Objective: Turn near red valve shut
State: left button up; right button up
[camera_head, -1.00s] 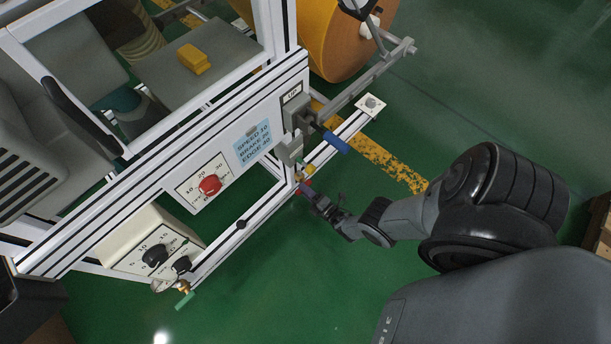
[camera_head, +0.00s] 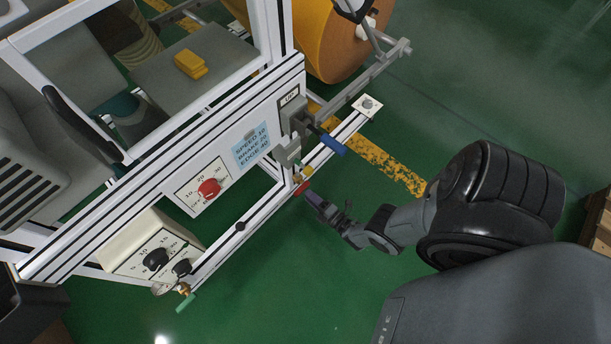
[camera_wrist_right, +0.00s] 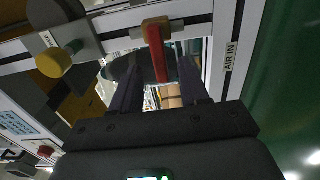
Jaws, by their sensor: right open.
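The red valve handle (camera_head: 302,188) sits at the lower right end of the white machine frame, on a small brass body. In the right wrist view the red lever (camera_wrist_right: 157,62) extends down the picture from its brass body (camera_wrist_right: 155,24), beside a rail labelled AIR IN. My right gripper (camera_head: 309,196) is open next to the handle. In the wrist view its two fingers (camera_wrist_right: 158,72) show one on each side of the lever, with gaps between; no contact is visible. My left gripper is not in view.
A blue-handled lever (camera_head: 332,144) sticks out above the red valve. A yellow knob (camera_wrist_right: 54,62) is left of the lever in the wrist view. A green-handled valve (camera_head: 185,303) is at the frame's far lower end. Green floor right of the frame is open.

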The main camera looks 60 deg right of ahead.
jog(key=v, duration=0.7)
jog(key=shift+p, duration=0.3)
